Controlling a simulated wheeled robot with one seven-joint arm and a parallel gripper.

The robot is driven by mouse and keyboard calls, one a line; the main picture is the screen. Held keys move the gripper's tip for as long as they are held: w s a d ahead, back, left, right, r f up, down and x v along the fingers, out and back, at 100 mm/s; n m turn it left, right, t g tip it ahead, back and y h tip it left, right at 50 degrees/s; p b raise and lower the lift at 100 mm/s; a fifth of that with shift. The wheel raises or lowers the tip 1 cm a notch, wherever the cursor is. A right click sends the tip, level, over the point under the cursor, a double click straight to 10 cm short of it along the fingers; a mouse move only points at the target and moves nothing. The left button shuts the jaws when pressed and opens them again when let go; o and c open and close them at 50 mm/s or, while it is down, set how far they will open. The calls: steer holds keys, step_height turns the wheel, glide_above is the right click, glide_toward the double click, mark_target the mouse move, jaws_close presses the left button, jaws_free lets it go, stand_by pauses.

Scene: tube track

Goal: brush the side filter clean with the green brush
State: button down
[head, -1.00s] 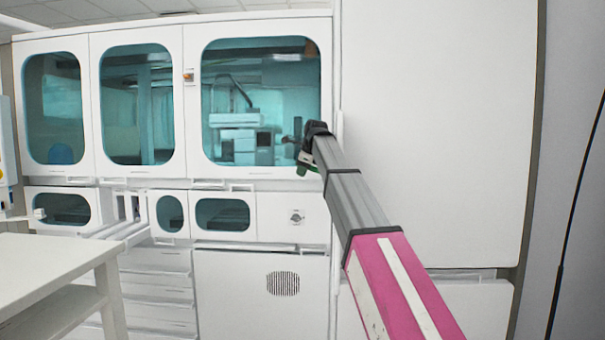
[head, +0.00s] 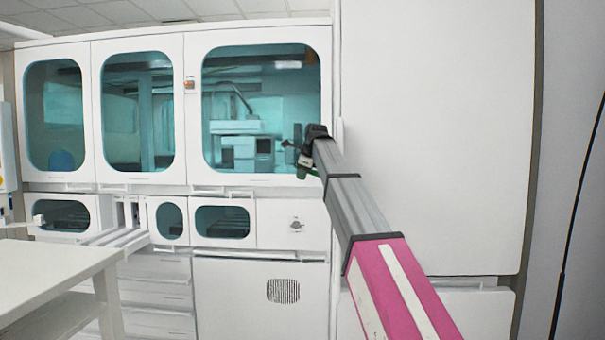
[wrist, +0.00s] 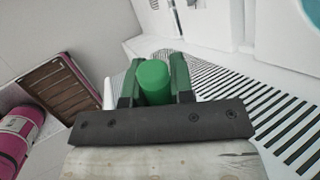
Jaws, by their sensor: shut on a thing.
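My gripper (head: 304,158) is at the end of my outstretched arm, in front of the right window of the white machine in the head view. In the wrist view my gripper (wrist: 156,92) is shut on the green brush (wrist: 153,74), whose rounded green end shows between the dark green fingers. The brush's bristles cannot be made out.
A white table (head: 45,262) stands at the front left. A white rack of bars (head: 118,236) juts out from the machine. A tall blank white panel (head: 435,140) is to the right of my arm. A brown slatted panel (wrist: 55,85) shows in the wrist view.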

steer(key=shift+f, duration=0.9)
step_height(320, 180, down, 6)
steer(key=shift+f, duration=0.2)
stand_by(0.9)
steer(key=shift+d+r, duration=0.1)
steer(key=shift+r, duration=1.8)
steer(key=shift+f, duration=0.1)
